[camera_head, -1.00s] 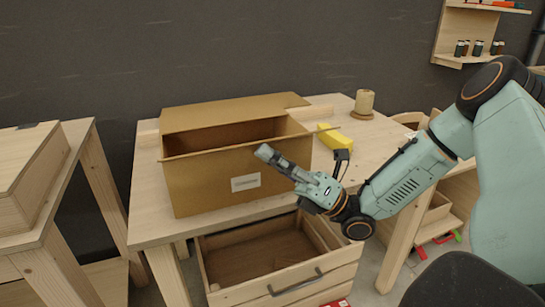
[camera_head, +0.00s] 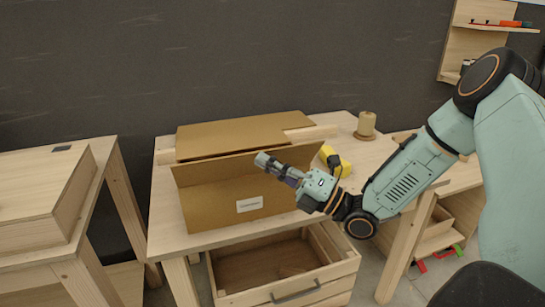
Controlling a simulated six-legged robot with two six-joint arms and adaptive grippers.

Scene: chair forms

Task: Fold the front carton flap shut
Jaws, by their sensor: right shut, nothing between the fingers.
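The brown cardboard carton (camera_head: 215,213) stands on the wooden table, with a white label on its front wall. Its front flap (camera_head: 215,171) stands raised along the front top edge and hides most of the opening. The flap is not lying flat. Behind it, the back flap (camera_head: 235,134) spreads as a flat brown sheet. My right gripper (camera_head: 268,162) is shut and empty, its fingertips just in front of the front flap. I cannot tell whether they touch it. My left gripper is not in view.
An open drawer (camera_head: 285,292) juts out below the table (camera_head: 210,243). Another wooden bench (camera_head: 100,240) is at the left, with a gap between.

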